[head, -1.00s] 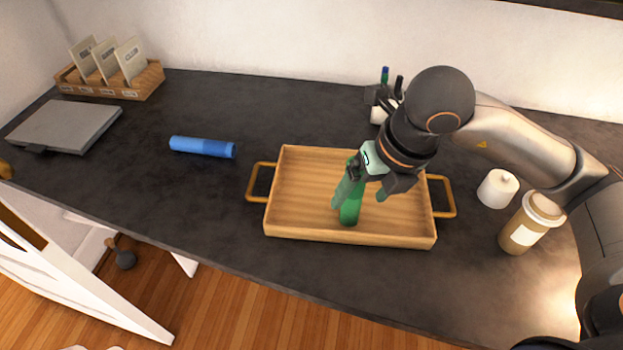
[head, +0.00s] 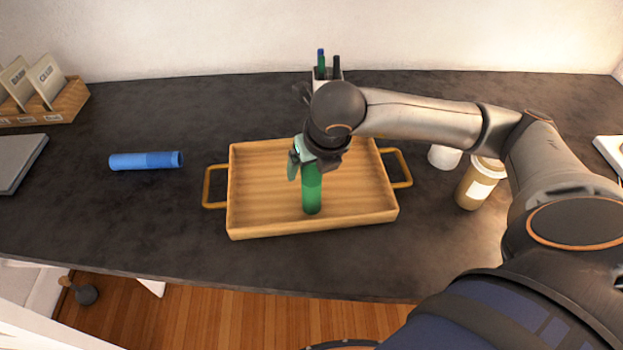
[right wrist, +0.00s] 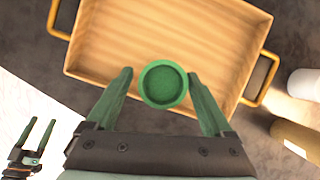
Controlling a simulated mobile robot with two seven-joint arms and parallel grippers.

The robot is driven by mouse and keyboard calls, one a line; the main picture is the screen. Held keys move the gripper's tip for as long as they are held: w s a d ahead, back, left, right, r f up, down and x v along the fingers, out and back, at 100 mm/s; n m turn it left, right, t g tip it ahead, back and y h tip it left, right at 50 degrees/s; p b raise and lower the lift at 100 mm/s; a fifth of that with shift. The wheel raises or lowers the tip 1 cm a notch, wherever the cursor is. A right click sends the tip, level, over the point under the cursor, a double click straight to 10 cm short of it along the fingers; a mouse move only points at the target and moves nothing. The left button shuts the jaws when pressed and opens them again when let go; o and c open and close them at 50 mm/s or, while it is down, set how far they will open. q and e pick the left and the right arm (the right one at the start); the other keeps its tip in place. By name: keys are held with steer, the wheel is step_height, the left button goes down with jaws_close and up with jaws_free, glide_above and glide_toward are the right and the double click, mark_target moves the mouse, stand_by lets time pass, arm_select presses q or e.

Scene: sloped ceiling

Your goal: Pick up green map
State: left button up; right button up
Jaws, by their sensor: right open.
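The green map (head: 312,193), a rolled green tube, stands about upright in the wooden tray (head: 250,232). Its upper part is hidden behind my right gripper (head: 309,168) in the head view. My right gripper is open. My left gripper (right wrist: 38,129) shows small at the lower left of the right wrist view, its fingers apart and empty.
A blue roll (head: 146,161) lies left of the tray. A white candle (head: 444,156) and a coffee cup (head: 476,185) stand to the right, near my right arm. A pen holder (head: 326,78) is behind. The dark counter left of the tray is mostly clear.

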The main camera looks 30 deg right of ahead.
steer(key=x, duration=0.3)
steer(key=shift+f, duration=0.15)
jaws_close()
stand_by(0.6)
